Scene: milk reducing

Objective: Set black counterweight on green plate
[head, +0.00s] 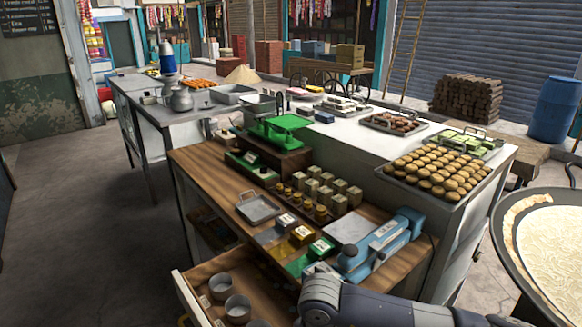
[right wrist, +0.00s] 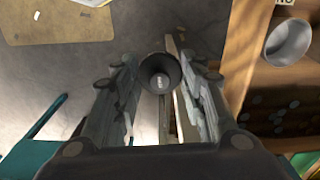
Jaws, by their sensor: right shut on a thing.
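A black round counterweight (right wrist: 160,72) with a pale mark at its centre sits between the fingers of my right gripper (right wrist: 160,90) in the right wrist view. The gripper is shut on it and holds it over the grey floor, beside the open wooden drawer. In the head view my right arm comes in at the bottom right, but its fingers and the counterweight are not visible there. The green plate (head: 286,122) is the top of a green scale on the wooden counter, well away from my arm. It looks empty. My left gripper is not in view.
An open drawer (head: 186,302) with metal cups juts out at the front left. Small blocks (head: 335,188), a grey tray (head: 258,208) and a blue device (head: 382,242) crowd the counter between my arm and the scale. A tray of round buns (head: 437,168) stands right.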

